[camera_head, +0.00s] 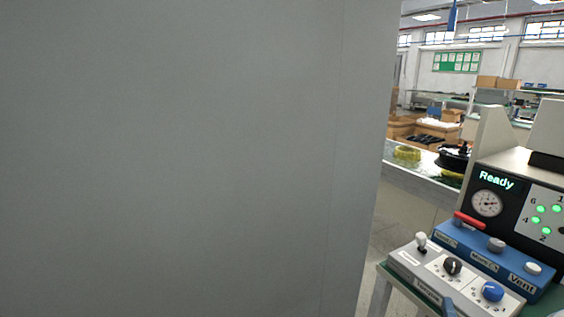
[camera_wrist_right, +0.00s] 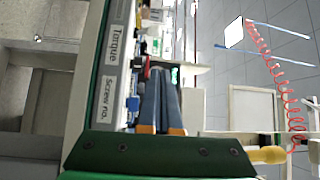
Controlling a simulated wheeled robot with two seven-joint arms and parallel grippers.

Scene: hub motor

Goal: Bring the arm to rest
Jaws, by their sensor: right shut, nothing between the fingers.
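My right gripper (camera_wrist_right: 160,74) shows in the right wrist view with its two blue-grey fingers side by side, shut and empty. In the head view only a small blue part of it (camera_head: 448,307) shows at the bottom edge, in front of the grey control box (camera_head: 405,260). My left gripper is not in view. A large plain grey surface fills most of the head view and hides what lies behind it.
A blue valve box (camera_head: 478,258) and a tester panel (camera_head: 488,181) reading "Ready" stand at the right. A bench (camera_head: 420,182) holds a yellow ring and a dark round part. In the wrist view, a red coiled hose (camera_wrist_right: 277,75) hangs at the right.

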